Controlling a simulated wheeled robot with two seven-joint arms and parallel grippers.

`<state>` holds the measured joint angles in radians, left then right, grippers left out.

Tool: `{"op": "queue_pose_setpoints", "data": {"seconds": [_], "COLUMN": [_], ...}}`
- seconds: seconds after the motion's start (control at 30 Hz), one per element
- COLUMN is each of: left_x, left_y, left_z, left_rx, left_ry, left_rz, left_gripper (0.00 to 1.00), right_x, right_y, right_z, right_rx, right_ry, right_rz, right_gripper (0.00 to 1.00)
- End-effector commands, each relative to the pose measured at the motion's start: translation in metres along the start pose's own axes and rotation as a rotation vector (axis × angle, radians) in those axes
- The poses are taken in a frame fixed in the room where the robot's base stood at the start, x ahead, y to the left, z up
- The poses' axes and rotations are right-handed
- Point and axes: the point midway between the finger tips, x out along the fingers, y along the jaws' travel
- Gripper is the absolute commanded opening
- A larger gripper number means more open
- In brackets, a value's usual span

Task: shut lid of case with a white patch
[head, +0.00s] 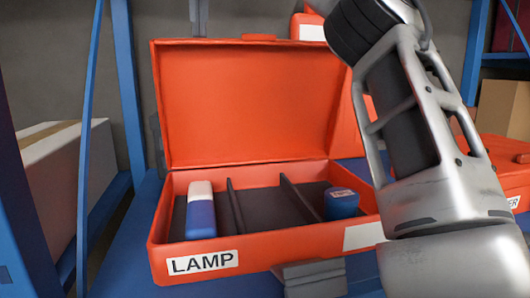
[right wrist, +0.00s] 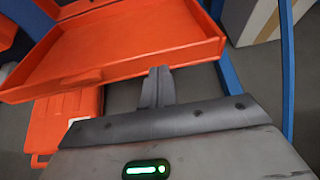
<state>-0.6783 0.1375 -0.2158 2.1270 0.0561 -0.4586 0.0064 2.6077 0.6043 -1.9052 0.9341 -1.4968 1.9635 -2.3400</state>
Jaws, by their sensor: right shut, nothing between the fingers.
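The open orange case (head: 270,246) has a "LAMP" label (head: 203,262) at its front left and a blank white patch (head: 363,236) at its front right, partly beside my arm. Its lid (head: 250,105) stands up, tilted back. Inside are a blue-and-white bottle (head: 201,212), dark dividers and a blue round item (head: 341,203). In the right wrist view my right gripper (right wrist: 158,72) is shut and empty, its tips at the rim of an orange panel (right wrist: 120,45); touching or just apart, I cannot tell. Its fingers are not clear in the head view.
My right arm covers the right side of the head view. A grey block (head: 311,278) is at the case's front edge. More orange cases (head: 508,160) stand at right. Blue shelf posts (head: 88,150) and a white carton (head: 50,180) are at left. A brown box (head: 503,110) is far right.

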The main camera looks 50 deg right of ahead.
Motion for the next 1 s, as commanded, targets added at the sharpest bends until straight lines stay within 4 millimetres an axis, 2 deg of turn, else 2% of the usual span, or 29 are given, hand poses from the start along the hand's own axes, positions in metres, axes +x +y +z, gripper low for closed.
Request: {"op": "queue_pose_setpoints", "data": {"seconds": [0.03, 0.43, 1.0], "left_x": [-0.005, -0.019, -0.015], "left_y": [0.0, -0.006, -0.007], "left_z": [-0.005, -0.011, -0.013], "left_rx": [0.006, 0.054, 0.046], "left_ry": [-0.006, -0.054, -0.047], "left_rz": [-0.003, -0.025, -0.032], "left_gripper": [0.0, 0.0, 0.0], "right_x": [0.006, -0.029, -0.031], "right_y": [0.001, -0.001, -0.001], "right_z": [-0.003, -0.022, -0.022], "right_rx": [-0.008, -0.003, -0.001], "right_ry": [-0.032, -0.023, -0.016], "right_rz": [0.023, 0.018, 0.014], "right_gripper": [0.0, 0.0, 0.0]}}
